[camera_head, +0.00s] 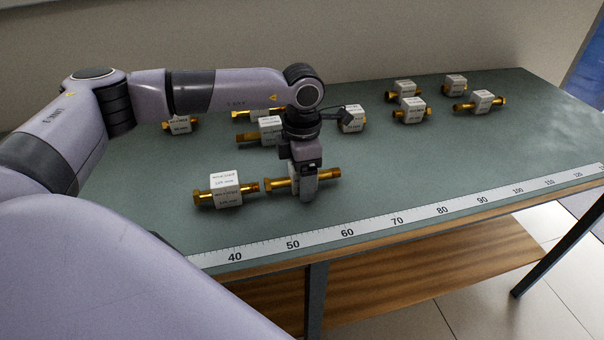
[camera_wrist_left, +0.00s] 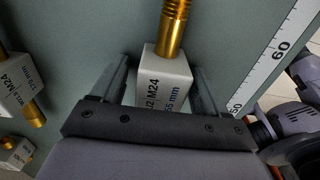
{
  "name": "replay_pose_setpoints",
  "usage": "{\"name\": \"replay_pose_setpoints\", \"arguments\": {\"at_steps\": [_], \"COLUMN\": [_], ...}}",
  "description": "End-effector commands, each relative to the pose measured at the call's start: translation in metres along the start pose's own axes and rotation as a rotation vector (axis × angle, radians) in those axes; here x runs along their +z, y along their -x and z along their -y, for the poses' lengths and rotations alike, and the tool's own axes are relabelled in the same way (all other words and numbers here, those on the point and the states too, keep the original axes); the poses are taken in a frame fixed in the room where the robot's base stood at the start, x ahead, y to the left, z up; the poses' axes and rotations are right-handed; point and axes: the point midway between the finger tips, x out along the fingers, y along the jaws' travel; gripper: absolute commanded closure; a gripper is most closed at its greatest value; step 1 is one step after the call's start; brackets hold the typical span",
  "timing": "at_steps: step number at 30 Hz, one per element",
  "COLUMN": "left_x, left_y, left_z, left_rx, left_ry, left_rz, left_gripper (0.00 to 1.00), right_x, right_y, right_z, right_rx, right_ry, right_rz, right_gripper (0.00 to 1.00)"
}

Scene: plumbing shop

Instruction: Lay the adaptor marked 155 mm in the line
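An adaptor with a white block and brass ends (camera_head: 328,174) lies near the front of the bench. In the left wrist view its block (camera_wrist_left: 164,78) reads "M24" and "55 mm"; the start of that number is hidden. My left gripper (camera_head: 305,196) is lowered over this block. Its fingers stand on either side, and narrow gaps seem to show beside the block, so it looks open. Another labelled adaptor (camera_head: 226,190) lies to the left, roughly end to end with it, its brass end close to the first one's. My right gripper is not in view.
Several more adaptors lie behind, including one behind my left gripper (camera_head: 270,128), one at centre (camera_head: 410,110) and one at right (camera_head: 481,101). A ruler strip (camera_head: 396,220) runs along the bench's front edge. The green bench top (camera_head: 450,160) is clear right of the gripper.

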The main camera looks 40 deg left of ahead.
Motion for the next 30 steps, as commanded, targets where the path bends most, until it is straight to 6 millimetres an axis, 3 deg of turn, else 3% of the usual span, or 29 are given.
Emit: {"name": "replay_pose_setpoints", "arguments": {"at_steps": [10, 21, 30], "left_x": [0.001, 0.001, 0.001], "left_y": [0.010, 0.087, 0.122], "left_z": [0.000, 0.000, 0.000], "left_rx": [0.001, 0.003, 0.001], "left_ry": [0.000, -0.001, -0.002], "left_rz": [0.003, 0.005, 0.002], "left_gripper": [0.25, 0.25, 0.25], "right_x": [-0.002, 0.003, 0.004], "right_y": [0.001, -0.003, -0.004], "right_z": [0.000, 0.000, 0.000], "right_rx": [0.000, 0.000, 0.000], "right_ry": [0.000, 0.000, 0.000], "right_rz": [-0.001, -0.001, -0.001], "right_gripper": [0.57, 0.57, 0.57]}}
